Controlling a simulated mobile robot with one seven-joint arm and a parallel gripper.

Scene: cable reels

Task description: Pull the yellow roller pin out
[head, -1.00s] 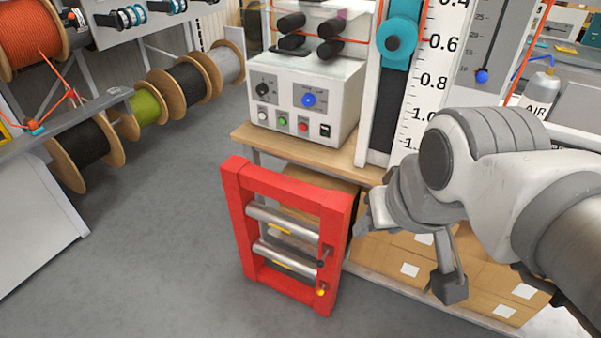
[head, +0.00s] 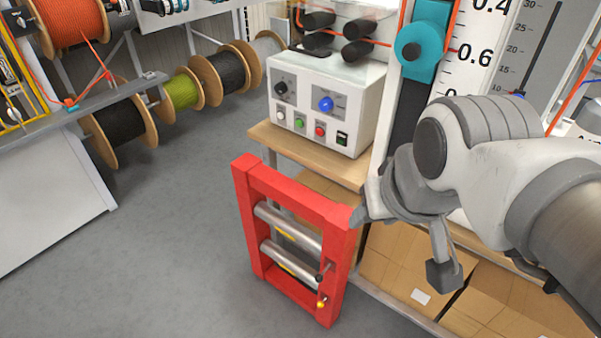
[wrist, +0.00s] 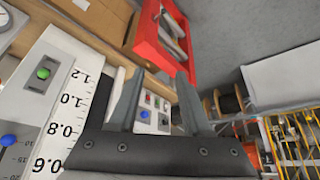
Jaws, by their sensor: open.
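The yellow roller pin (head: 321,304) is small and sits low on the right post of the red roller frame (head: 338,255). Two steel rollers (head: 287,229) span the frame. My gripper (head: 402,246) is open and empty, right of the frame and above the pin's height in the head picture. In the wrist view the open fingers (wrist: 157,88) point toward the red frame (wrist: 150,45) at the top. I cannot make out the yellow pin there.
A wooden bench (head: 300,150) with a white control box (head: 325,105) stands behind the frame. Cardboard boxes (head: 395,262) lie on its lower shelf, behind my gripper. Cable reels (head: 118,122) line the left. The grey floor (head: 180,260) left of the frame is clear.

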